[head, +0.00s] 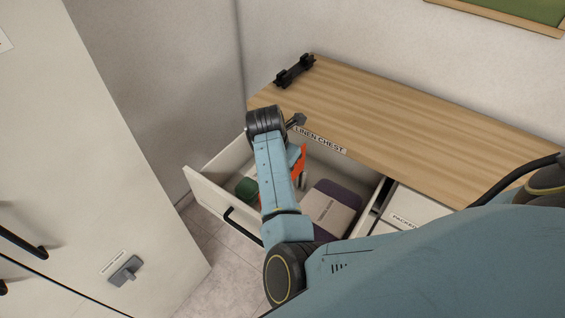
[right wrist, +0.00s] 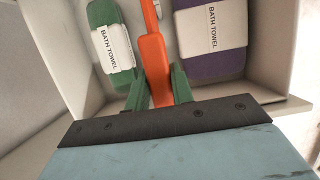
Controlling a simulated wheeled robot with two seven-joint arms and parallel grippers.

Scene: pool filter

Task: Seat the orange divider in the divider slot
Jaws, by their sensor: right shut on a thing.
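The orange divider (right wrist: 152,52) is held between the green fingers of my right gripper (right wrist: 159,84) in the right wrist view. In the head view, part of the orange divider (head: 299,162) shows beside my forearm, over the open drawer (head: 213,197). A small pale fitting (right wrist: 156,9) shows at the divider's far end; I cannot tell whether it is the divider slot or whether they touch. A green bath towel (right wrist: 111,42) lies left of the divider and a purple bath towel (right wrist: 211,38) lies right of it. My left gripper is not in view.
The wooden top of the linen chest (head: 400,128) lies behind the drawer, with a black rack (head: 294,71) at its far left end. A white cabinet (head: 95,150) stands at the left. The drawer walls (right wrist: 288,50) enclose the towels.

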